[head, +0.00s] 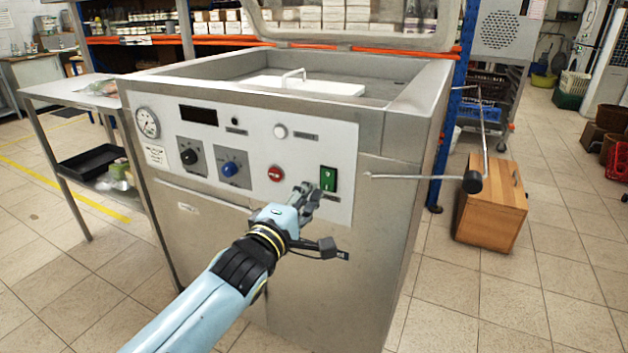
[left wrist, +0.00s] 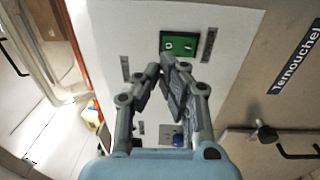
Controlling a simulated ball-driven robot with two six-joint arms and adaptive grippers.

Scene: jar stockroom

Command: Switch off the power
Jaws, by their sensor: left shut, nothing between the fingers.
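The green power switch (head: 328,179) is at the right end of the white control panel (head: 255,150) on a steel machine. It also shows in the left wrist view (left wrist: 180,43), with white marks on its face. My left gripper (head: 308,188) is shut and empty, with its fingertips just left of and below the switch in the head view. In the left wrist view the fingertips (left wrist: 160,68) lie close to the lower edge of the switch; I cannot tell whether they touch it. My right gripper is not in view.
A red button (head: 275,173), a blue knob (head: 230,168), a black knob (head: 189,157) and a gauge (head: 147,122) are on the same panel.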

